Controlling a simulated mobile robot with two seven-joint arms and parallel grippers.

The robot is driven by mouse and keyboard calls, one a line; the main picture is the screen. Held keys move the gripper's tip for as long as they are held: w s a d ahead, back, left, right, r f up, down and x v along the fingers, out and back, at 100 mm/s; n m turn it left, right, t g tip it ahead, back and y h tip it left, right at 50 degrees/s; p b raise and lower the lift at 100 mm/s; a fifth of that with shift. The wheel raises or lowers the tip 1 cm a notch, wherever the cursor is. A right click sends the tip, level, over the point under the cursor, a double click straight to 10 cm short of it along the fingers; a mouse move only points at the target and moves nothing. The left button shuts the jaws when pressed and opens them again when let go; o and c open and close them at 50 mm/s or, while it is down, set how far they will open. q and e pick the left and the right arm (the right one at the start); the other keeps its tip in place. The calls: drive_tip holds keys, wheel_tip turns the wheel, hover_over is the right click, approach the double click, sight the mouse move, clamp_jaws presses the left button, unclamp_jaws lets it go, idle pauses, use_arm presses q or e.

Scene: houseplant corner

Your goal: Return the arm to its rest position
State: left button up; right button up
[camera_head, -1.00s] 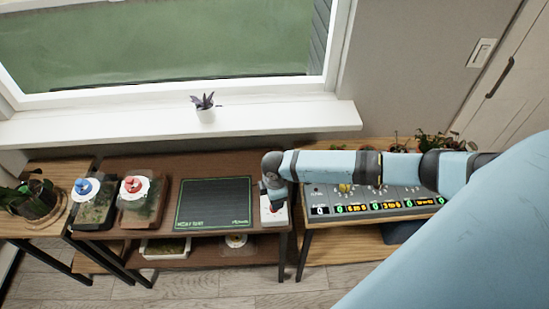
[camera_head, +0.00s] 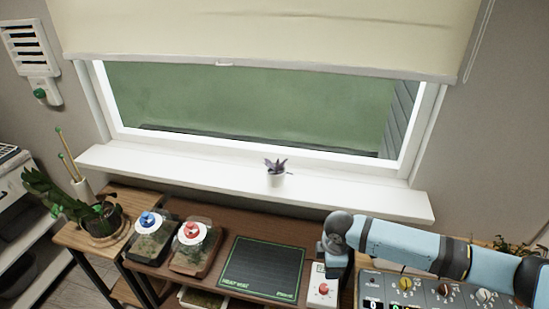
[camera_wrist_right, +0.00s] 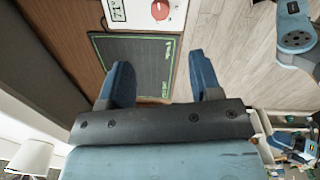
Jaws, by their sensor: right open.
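My right arm comes in from the right in the head view and reaches left over the control console. Its dark blue end hangs beside the white controller box (camera_head: 323,287), which has a red knob. The fingers cannot be made out there. In the right wrist view my right gripper (camera_wrist_right: 162,82) is open with nothing between its fingers. Beyond them lies the black heat mat (camera_wrist_right: 140,62) with a green border, and the controller box (camera_wrist_right: 148,12) is at the top. No left gripper can be made out in the head view.
The console (camera_head: 432,292) with knobs stands at lower right. The heat mat (camera_head: 262,268) lies on the brown table, with two lidded terrariums (camera_head: 152,240) (camera_head: 197,248) to its left. A small potted plant (camera_head: 275,175) sits on the windowsill (camera_head: 220,184). The mat is bare.

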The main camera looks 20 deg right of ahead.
drive_tip(key=s+a+f+m+t+y, duration=0.2)
drive_tip(key=s+a+y, duration=0.15)
drive_tip(key=a, duration=0.45)
drive_tip(key=s+a+f+m+t+y, duration=0.2)
drive_tip(key=s+a+f+t, duration=0.15)
drive_tip(key=a, duration=0.35)
drive_tip(key=s+d+m+t+h, duration=0.1)
drive_tip(key=s+m+t, duration=0.1)
drive_tip(key=s, duration=0.3)
drive_tip(key=s+d+r+m+t+h, duration=0.1)
drive_tip(key=s+d+m+t, duration=0.1)
drive_tip(key=s+m, duration=0.3)
drive_tip(key=shift+s+d+t, duration=0.3)
drive_tip(key=shift+s+t, duration=0.05)
drive_tip(key=shift+t, duration=0.2)
